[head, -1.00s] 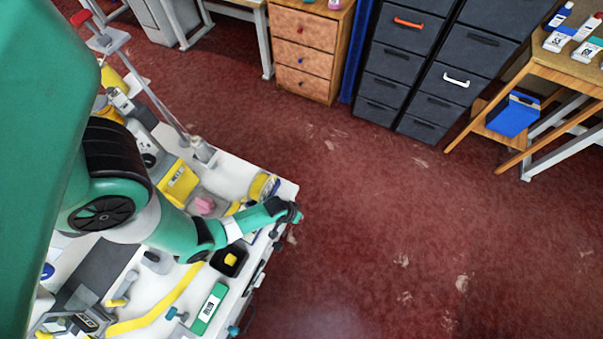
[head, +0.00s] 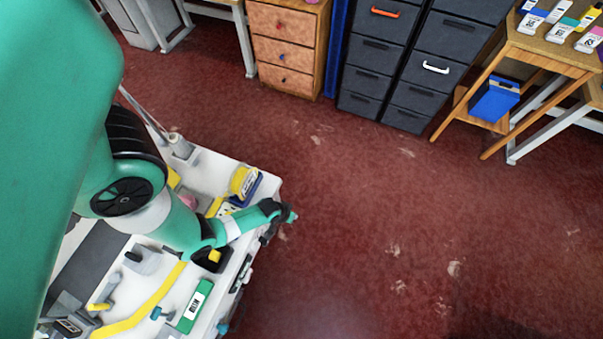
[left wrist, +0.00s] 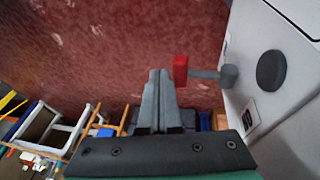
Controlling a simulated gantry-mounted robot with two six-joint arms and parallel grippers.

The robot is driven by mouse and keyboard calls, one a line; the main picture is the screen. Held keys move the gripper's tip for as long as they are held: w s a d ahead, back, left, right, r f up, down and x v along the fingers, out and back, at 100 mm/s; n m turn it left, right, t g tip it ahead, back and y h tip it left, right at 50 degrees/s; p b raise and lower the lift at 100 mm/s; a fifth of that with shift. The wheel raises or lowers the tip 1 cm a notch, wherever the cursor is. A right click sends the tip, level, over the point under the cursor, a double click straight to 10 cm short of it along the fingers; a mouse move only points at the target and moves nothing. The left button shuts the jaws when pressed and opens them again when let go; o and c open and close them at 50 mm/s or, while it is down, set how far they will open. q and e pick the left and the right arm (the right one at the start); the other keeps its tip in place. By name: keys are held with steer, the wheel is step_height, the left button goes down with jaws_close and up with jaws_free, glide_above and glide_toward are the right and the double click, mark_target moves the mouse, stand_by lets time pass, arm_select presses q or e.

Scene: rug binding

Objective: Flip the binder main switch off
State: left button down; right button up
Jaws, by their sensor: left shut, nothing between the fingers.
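The switch shows in the left wrist view as a lever with a red tip (left wrist: 181,72) on a grey stem, sticking out from a white side panel (left wrist: 238,75). My left gripper (left wrist: 157,75) is shut and empty. Its fingertips lie just left of the red tip in that picture, with a small gap; the depth between them is hard to judge. In the head view my left gripper (head: 291,215) reaches past the right edge of the white binding bench (head: 215,172). The switch cannot be made out there. My right gripper is not in view.
A black round knob (left wrist: 271,70) and a small label (left wrist: 251,115) are on the same panel. A yellow tape roll (head: 243,181), a green box (head: 194,306) and a yellow strip (head: 140,312) lie on the bench. Red floor to its right is clear.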

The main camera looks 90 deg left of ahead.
arm_select(q)
steer(key=shift+f, duration=0.55)
stand_by(1.0)
steer(key=w+d+r+p, duration=0.1)
steer(key=d+r+p, duration=0.1)
steer(key=r, duration=0.4)
steer(key=w+d+r+p, duration=0.2)
steer(key=r+p, duration=0.3)
steer(key=r, duration=0.1)
steer(key=shift+d+r, duration=0.35)
steer(key=shift+d, duration=0.05)
